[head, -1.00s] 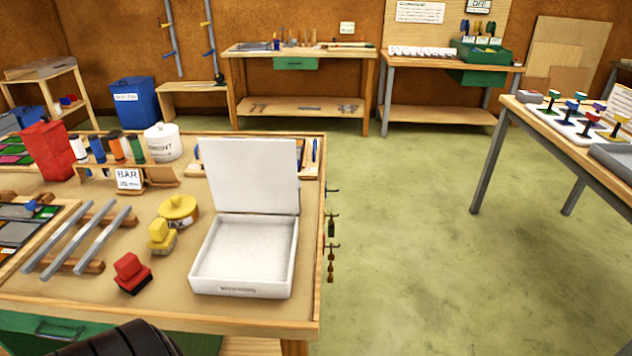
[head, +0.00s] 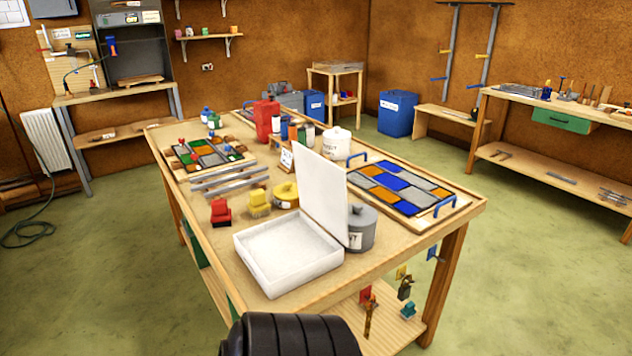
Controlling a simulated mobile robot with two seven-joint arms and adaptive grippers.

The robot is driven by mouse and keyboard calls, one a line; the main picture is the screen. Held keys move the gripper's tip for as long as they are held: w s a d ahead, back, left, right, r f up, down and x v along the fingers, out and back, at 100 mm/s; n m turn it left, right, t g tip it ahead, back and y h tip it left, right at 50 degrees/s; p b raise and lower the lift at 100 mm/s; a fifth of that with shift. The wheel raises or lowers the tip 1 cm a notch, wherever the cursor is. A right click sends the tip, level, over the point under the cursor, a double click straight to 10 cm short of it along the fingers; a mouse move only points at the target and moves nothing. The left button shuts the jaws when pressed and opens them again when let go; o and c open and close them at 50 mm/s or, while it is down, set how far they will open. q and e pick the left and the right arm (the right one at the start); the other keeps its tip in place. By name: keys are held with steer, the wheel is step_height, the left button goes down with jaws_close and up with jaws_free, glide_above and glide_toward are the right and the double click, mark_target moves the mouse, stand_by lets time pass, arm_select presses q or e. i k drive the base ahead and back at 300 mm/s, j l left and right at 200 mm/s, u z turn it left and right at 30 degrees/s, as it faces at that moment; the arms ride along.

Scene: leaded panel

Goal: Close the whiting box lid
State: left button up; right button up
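The white whiting box (head: 290,254) stands at the near corner of the wooden table. Its lid (head: 322,193) is open and stands nearly upright, hinged on the box's right side as I see it. The box holds a pale, whitish fill. A black rounded part, probably of my own arm, shows at the bottom edge of the head view. Neither gripper's fingers are in view.
On the table (head: 404,263), a grey lidded pot (head: 362,228) stands close behind the lid. A yellow tin (head: 285,194), yellow brush (head: 258,204) and red brush (head: 220,212) stand beyond the box. A leaded panel (head: 398,187) lies at right. Hooks with tools hang off the table's near right side. Green floor surrounds it.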

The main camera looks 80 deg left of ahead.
mark_target(322, 183)
steer(key=i+j+u, duration=0.1)
steer(key=i+u, duration=0.6)
steer(key=u, duration=0.25)
steer(key=i+u, duration=0.45)
steer(key=i+l+u, duration=0.2)
steer(key=u, duration=0.3)
steer(key=i+u, duration=0.15)
steer(key=u, duration=0.35)
steer(key=i+l+u, duration=0.15)
steer(key=u, duration=0.35)
steer(key=i+l+u, duration=0.15)
steer(key=u, duration=0.35)
steer(key=i+l+u, duration=0.1)
steer(key=u, duration=0.35)
steer(key=l+u, duration=0.45)
steer(key=k, duration=0.3)
